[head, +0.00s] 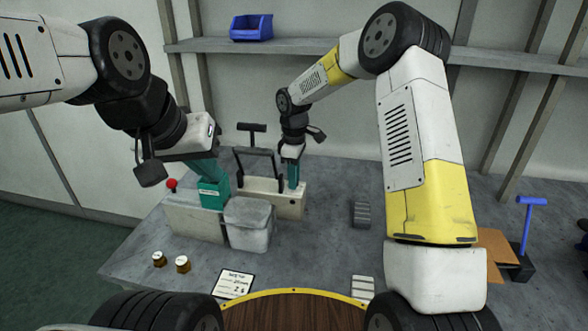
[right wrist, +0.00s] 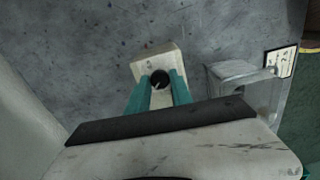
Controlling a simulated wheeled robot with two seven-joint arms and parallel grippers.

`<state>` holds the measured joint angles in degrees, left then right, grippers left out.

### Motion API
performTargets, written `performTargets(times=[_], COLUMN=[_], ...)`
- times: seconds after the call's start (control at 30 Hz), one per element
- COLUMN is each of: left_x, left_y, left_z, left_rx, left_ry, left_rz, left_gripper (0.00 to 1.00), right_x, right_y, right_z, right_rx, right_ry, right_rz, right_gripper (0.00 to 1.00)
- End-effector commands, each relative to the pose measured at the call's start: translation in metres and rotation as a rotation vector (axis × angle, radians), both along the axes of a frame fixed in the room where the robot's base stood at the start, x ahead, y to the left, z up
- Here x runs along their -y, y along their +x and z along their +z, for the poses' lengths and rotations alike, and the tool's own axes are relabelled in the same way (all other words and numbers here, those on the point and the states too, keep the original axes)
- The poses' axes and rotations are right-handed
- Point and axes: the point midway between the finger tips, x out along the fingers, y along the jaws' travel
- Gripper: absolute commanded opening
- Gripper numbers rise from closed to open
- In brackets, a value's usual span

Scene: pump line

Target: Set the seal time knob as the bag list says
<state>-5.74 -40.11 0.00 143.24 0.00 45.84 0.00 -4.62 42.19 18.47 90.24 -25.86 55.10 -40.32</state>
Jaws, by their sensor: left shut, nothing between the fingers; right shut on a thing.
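The sealer (head: 288,207) is a cream box with a black lever (head: 252,153) on the bench. Its black seal time knob (right wrist: 160,79) shows in the right wrist view on the end of the cream housing (right wrist: 152,58). A small pale mark is on the knob, but its setting is too small to read. My right gripper (head: 293,184) points down with its teal fingers (right wrist: 160,92) shut on the knob from both sides. The bag list (head: 235,283) lies at the front of the bench, its text unreadable. My left gripper (head: 214,193) is shut and empty, left of the sealer.
A grey bin (head: 249,224) stands in front of the sealer. A pale box (head: 192,221) and a red button (head: 171,184) are to its left. Two small jars (head: 182,264) stand front left. A grey stack (head: 361,214) and a blue-handled tool (head: 529,222) are right. Bench between is clear.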

Motion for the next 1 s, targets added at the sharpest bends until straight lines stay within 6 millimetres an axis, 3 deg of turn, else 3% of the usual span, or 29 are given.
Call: performTargets(times=[0.6, 1.0], left_x=[0.0, 0.0], left_y=[0.0, 0.0], left_z=[0.0, 0.0], left_rx=[0.0, 0.0], left_ry=[0.0, 0.0], left_rz=[0.0, 0.0], left_gripper=[0.0, 0.0], right_x=[-0.0011, -0.0006], right_y=[0.0011, 0.0013], right_z=[0.0014, 0.0015], right_rx=[0.004, 0.004], right_ry=[0.002, 0.003], right_rz=[-0.537, -0.703], right_gripper=[0.0, 0.0])
